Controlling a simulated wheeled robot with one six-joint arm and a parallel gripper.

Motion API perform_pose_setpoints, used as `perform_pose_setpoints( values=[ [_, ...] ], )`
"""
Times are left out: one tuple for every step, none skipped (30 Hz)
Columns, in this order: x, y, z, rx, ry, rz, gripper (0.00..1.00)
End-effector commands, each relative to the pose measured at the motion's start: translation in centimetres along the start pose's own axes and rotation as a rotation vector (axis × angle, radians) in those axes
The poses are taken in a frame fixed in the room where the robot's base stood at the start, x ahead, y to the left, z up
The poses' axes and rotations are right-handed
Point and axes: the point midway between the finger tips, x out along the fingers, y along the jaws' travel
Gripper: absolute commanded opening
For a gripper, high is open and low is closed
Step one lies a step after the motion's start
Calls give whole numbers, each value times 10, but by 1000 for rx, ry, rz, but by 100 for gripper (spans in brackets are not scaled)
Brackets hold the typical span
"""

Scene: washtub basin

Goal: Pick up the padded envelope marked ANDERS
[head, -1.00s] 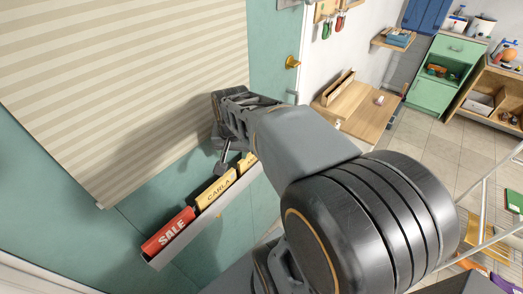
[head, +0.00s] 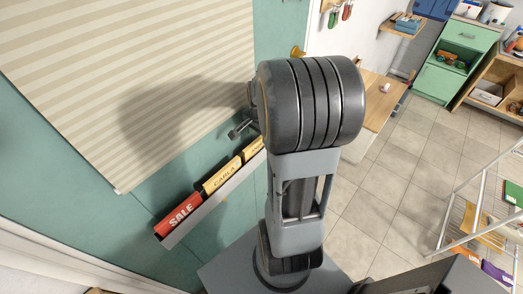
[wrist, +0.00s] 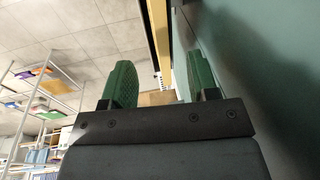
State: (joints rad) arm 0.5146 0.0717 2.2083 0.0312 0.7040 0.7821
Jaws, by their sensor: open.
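A wall rack (head: 215,207) on the teal wall holds a red SALE packet (head: 178,215), a yellow envelope marked CARLA (head: 221,176) and another yellow envelope (head: 254,148) at its far end. My arm partly covers that last envelope, and its marking cannot be read now. My gripper is mostly hidden behind the arm in the head view. In the wrist view my gripper (wrist: 160,80) is open, its green fingers apart. A yellow-tan strip (wrist: 161,42) shows between and beyond the fingers; I cannot tell whether it is the envelope.
A striped blind (head: 130,70) hangs above the rack. The teal wall (wrist: 250,60) is close beside the right finger in the wrist view. A wire drying rack (head: 470,215) with coloured packets stands at the right. A wooden table (head: 378,100) is behind my arm. Tiled floor between is clear.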

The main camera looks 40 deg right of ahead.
Motion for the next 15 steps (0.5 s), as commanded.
perform_pose_setpoints(
  values=[
    [4,0,0,0,-4,3,54],
    [8,0,1,0,-5,4,54],
    [14,1,1,0,-5,5,54],
    [18,0,1,-1,-6,6,54],
    [22,0,0,-1,-5,5,54],
    [27,0,0,-1,-5,5,54],
    [31,0,0,-1,-4,4,54],
    [35,0,0,-1,-4,4,54],
    [39,0,0,-1,-4,3,54],
    [42,0,0,-1,-3,2,54],
    [44,0,0,-1,-3,2,54],
    [46,0,0,-1,-2,2,54],
    [47,0,0,-1,-2,1,54],
    [48,0,0,-1,-1,1,54],
    [49,0,0,-1,-1,1,54]
  ],
)
